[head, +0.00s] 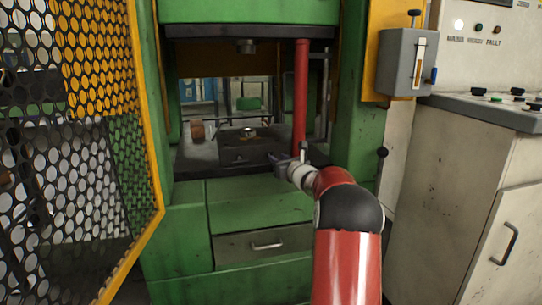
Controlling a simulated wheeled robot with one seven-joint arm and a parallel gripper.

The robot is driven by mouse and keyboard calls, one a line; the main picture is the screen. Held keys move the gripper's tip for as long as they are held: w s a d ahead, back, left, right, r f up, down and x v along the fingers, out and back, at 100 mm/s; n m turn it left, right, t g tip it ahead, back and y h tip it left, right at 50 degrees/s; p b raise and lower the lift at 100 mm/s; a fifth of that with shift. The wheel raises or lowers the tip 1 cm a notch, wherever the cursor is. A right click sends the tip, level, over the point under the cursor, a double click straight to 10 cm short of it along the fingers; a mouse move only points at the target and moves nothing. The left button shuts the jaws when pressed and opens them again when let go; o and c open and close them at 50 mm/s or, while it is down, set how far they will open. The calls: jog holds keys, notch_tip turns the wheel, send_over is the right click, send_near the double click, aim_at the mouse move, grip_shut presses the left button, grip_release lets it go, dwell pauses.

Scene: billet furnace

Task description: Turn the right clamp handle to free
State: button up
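My gripper (282,162) is small in the head view, at the front right of the press bed (195,160), beside the foot of a red upright post (301,95).
A brown cylinder (197,131) stands on the bed at left. A yellow-framed mesh door (95,130) stands open at left. The ram (246,46) hangs above.

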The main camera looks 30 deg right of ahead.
aim_at(272, 152)
jog(key=shift+m, duration=0.3)
jog(key=w, duration=0.2)
jog(key=w+d+p, duration=0.1)
jog(key=w, duration=0.2)
jog(key=w+p, duration=0.1)
jog(key=w, duration=0.2)
jog(key=shift+d+f, duration=0.15)
jog(key=shift+d, duration=0.1)
grip_shut()
